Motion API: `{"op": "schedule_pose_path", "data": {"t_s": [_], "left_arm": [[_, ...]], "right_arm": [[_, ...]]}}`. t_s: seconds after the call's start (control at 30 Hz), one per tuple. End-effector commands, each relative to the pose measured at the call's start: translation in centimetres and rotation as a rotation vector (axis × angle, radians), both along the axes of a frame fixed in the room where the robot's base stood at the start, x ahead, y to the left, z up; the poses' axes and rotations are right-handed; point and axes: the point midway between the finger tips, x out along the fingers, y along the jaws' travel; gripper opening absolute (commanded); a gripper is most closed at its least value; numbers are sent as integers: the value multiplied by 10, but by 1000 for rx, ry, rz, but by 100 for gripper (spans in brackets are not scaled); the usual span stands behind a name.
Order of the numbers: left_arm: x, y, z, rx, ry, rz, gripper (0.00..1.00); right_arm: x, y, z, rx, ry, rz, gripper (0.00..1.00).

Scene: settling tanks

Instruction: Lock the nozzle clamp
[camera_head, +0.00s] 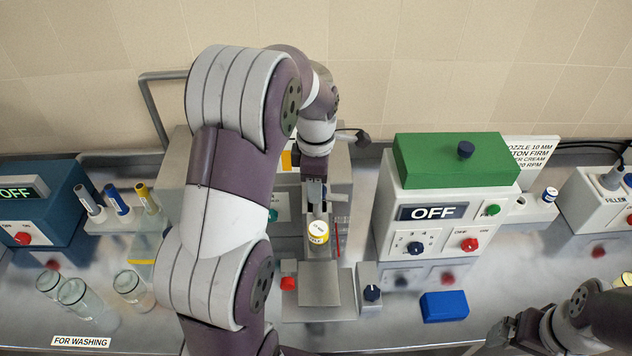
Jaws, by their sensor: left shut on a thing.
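My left arm reaches over the grey filling machine (365,195) in the middle and hides much of it. My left gripper (316,192) points down at the nozzle area, shut on a small part there. That part looks like the nozzle clamp, but the fingers mostly hide it; a short grey bar shows just right of them. A jar with a white top and yellow band (318,232) stands right below the fingers. My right gripper (508,332) is low at the right, away from the machine; its jaws are too unclear to judge.
A white unit with a green top (455,160) reads OFF, right of the machine. A blue block (444,306) lies before it. A rack holds several nozzles (118,203).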

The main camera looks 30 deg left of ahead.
Motion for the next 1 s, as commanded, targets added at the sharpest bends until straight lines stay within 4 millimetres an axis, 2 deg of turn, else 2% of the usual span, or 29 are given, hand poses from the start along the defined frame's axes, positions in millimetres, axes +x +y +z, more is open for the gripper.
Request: {"op": "schedule_pose_path", "data": {"t_s": [1.0], "left_arm": [[4, 0, 2, 2, -3, -941, 9]], "right_arm": [[0, 0, 8, 0, 0, 0, 100]]}}
